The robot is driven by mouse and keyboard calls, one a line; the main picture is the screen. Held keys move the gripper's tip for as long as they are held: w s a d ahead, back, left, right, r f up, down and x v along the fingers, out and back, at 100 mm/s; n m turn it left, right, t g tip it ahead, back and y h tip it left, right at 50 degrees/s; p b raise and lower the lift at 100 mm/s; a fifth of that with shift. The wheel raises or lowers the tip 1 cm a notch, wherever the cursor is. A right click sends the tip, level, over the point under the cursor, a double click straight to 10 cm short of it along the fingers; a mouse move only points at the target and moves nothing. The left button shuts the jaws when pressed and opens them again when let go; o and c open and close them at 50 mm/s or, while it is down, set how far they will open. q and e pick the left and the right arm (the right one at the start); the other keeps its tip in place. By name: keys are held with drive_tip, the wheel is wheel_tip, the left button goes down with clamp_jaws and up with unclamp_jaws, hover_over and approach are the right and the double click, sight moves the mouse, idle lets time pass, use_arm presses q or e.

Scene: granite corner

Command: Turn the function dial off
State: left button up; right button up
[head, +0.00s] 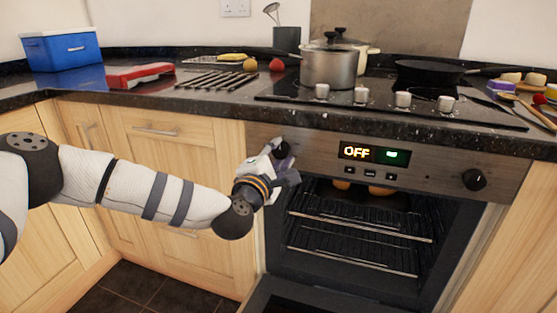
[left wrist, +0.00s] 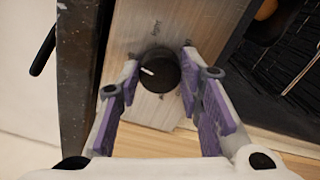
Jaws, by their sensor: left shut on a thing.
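The oven's control panel (head: 430,175) has a dark round function dial at its left end and a second black dial (head: 474,180) at its right end. The display (head: 372,153) reads OFF, with a green patch beside it. My left gripper (head: 279,153) is at the left dial and partly covers it in the head view. In the left wrist view the function dial (left wrist: 160,72) sits between the purple-padded fingertips of my left gripper (left wrist: 160,60), shut on its sides. Its white mark points to the picture's left. Small lettering on the panel is partly readable. My right gripper is out of view.
The oven door (head: 290,295) hangs open below, and racks (head: 360,237) show inside. A steel pot (head: 330,68) and a black pan (head: 428,72) stand on the hob above. The granite counter edge (head: 200,99) runs just over the panel.

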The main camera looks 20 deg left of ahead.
use_arm(q)
drive_tip(key=shift+n+b, duration=0.35)
drive_tip(key=shift+n, duration=0.45)
drive_tip(key=o, duration=1.1)
drive_tip(key=shift+o, duration=0.2)
drive_tip(key=s, duration=1.2)
